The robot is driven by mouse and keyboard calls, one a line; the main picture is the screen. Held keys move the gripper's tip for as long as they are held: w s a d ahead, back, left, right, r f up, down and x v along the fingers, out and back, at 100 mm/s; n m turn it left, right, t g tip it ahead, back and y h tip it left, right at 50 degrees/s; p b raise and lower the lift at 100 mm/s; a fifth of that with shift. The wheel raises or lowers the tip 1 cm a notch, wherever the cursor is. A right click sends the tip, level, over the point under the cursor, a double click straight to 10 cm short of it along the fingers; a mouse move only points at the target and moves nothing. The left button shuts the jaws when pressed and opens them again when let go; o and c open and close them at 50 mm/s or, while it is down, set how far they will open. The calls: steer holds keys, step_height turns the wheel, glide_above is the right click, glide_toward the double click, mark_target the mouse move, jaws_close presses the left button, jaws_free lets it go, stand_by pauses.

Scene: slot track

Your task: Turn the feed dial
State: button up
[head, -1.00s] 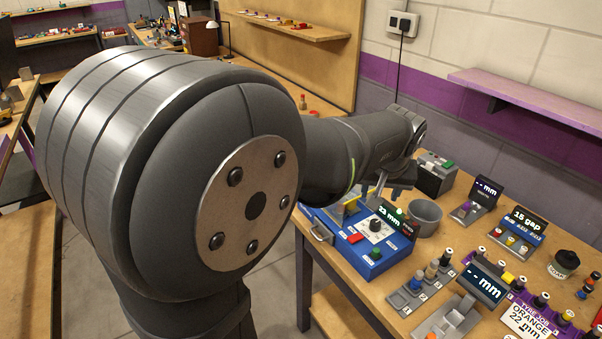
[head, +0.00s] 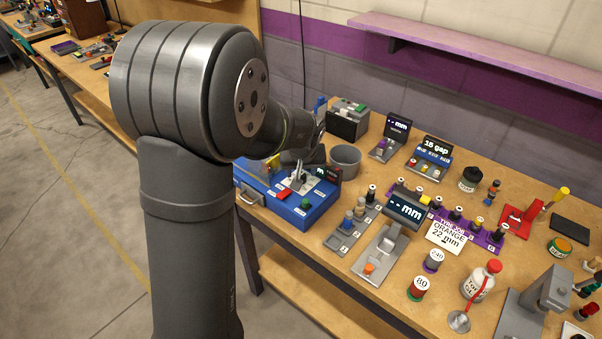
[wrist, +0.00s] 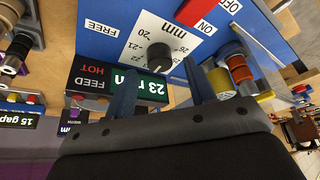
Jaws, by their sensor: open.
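The feed dial (wrist: 160,57) is a dark round knob on a white scale plate (wrist: 152,33) marked with numbers and "mm". The plate is on the blue feed box (head: 300,213). My gripper (wrist: 162,82) is open, with one blue-grey finger on each side of the dial in the wrist view; I cannot tell whether they touch it. The feed display (wrist: 118,86) shows green digits reading 23, partly covered by a finger, beside "FEED HOT". In the head view my gripper (head: 299,172) is over the box's dial plate and hides the dial.
A red switch (wrist: 204,29) marked ON and OFF is close to the dial. The box also bears a green button (head: 305,204). A grey cup (head: 345,160) stands just behind the box. A blank-reading display (head: 405,208) and a grey numbered rack (head: 345,240) stand to the right.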

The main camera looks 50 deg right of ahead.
steer(key=shift+x, duration=1.2)
steer(key=shift+c, duration=0.4)
steer(key=c, duration=0.9)
steer(key=shift+w+a+m+g+h, duration=0.15)
steer(key=shift+m+g, duration=0.25)
steer(key=shift+m, duration=0.75)
steer(key=shift+s+d+m+g+h, duration=0.1)
steer(key=shift+m+g+h, duration=0.25)
steer(key=shift+m, duration=0.8)
steer(key=o, duration=1)
